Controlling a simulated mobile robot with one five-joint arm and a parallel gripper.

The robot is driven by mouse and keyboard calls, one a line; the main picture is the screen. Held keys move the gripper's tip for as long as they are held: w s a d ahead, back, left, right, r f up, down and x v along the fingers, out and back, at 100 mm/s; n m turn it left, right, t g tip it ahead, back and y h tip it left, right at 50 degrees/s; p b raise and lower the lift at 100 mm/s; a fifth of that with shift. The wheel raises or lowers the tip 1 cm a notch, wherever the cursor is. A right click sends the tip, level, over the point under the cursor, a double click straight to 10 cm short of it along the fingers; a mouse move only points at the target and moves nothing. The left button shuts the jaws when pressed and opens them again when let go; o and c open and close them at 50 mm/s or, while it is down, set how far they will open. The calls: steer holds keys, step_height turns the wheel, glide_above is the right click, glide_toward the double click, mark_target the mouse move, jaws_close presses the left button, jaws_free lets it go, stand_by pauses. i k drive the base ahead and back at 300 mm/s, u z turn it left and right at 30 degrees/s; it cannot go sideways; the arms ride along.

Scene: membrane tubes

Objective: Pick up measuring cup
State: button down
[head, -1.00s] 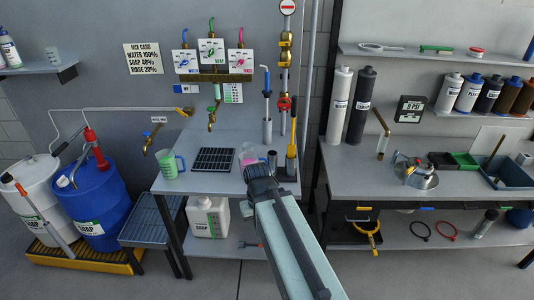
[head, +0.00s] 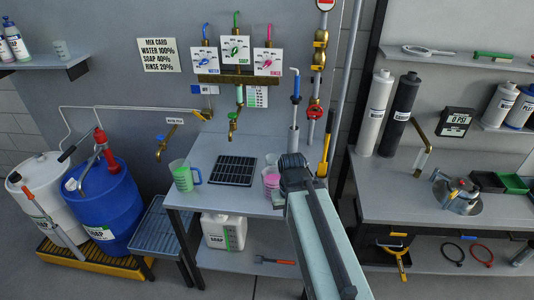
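A small pale cup (head: 61,50) sits on the upper left wall shelf. My gripper (head: 293,164) is over the right part of the bench, seen from behind, apart from the green cup. Its fingers are hidden, so I cannot tell whether it is open.
The black grate (head: 233,170) lies mid-bench under a brass tap (head: 233,122). A blue-handled wand (head: 295,100) and a yellow-handled tool (head: 327,140) stand behind my gripper. The right bench (head: 385,200) carries a kettle-like metal vessel.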

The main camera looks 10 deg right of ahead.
mark_target(271, 159)
steer(key=i, duration=0.45)
steer(key=u, duration=1.35)
steer(key=k, duration=0.3)
steer(key=u, duration=0.45)
steer(key=i, duration=1)
steer(key=z, duration=0.05)
